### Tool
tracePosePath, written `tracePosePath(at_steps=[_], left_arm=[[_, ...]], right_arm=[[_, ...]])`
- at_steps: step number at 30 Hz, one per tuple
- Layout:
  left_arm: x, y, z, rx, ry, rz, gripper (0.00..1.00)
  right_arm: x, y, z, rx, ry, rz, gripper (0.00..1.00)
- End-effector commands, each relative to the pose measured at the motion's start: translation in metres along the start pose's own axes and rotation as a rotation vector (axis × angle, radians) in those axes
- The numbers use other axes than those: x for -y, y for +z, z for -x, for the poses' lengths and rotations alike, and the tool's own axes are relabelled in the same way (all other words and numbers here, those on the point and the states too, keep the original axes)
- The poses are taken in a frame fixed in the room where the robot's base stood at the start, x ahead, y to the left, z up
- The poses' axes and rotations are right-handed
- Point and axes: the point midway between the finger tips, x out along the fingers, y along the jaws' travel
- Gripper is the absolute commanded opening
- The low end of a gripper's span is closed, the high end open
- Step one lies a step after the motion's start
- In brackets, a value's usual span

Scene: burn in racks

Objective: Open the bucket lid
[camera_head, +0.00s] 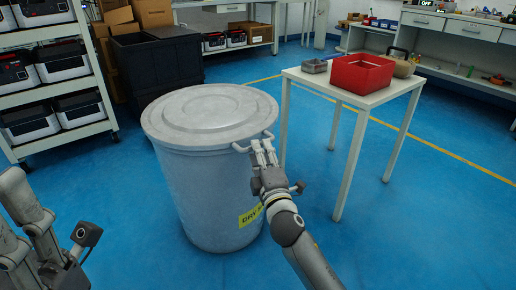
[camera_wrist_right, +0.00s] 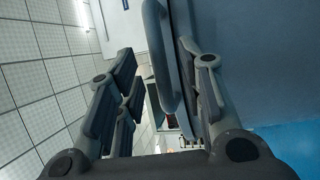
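A large grey-white bucket (camera_head: 200,195) stands on the blue floor with its round lid (camera_head: 205,112) lying flat on top. A loop handle (camera_head: 268,134) sticks out from the lid's right rim. My right gripper (camera_head: 263,152) is at this handle. In the right wrist view the gripper is open, and the handle (camera_wrist_right: 163,60) passes between its fingers, nearer the right finger. The gap to the left finger is clear. My left gripper (camera_head: 22,222) is at the lower left, away from the bucket; its fingers look apart and empty, partly cut off by the frame edge.
A white table (camera_head: 345,90) right of the bucket holds a red bin (camera_head: 362,73), a small grey tray (camera_head: 314,66) and a tan container (camera_head: 402,66). A black crate (camera_head: 157,62) stands behind the bucket. A rack (camera_head: 60,88) stands left. Blue floor is open in front.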

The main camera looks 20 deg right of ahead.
Motion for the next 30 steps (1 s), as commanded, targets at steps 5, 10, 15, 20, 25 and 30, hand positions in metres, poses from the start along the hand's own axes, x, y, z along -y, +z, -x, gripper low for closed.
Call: tracePosePath(at_steps=[5, 10, 15, 20, 25, 30], left_arm=[[-0.001, 0.0, -0.001, -0.018, 0.008, -0.002, 0.4], [-0.001, 0.0, -0.003, -0.022, 0.013, -0.003, 0.4], [-0.002, 0.0, -0.006, -0.03, 0.017, -0.004, 0.4], [-0.002, -0.002, -0.007, -0.034, 0.015, -0.004, 0.4], [-0.001, -0.003, -0.007, -0.037, 0.014, -0.004, 0.4], [-0.001, -0.003, -0.006, -0.036, 0.012, -0.004, 0.4]], right_arm=[[0.001, 0.0, -0.022, 0.0, 0.001, 0.0, 0.35], [0.001, 0.0, -0.033, 0.0, 0.0, 0.0, 0.35], [0.0, 0.0, -0.036, 0.0, -0.001, 0.0, 0.35], [0.0, 0.0, -0.036, 0.0, -0.001, 0.0, 0.35], [0.0, 0.0, -0.036, 0.0, -0.001, 0.0, 0.17], [0.0, 0.0, -0.035, 0.0, -0.001, 0.0, 0.0]])
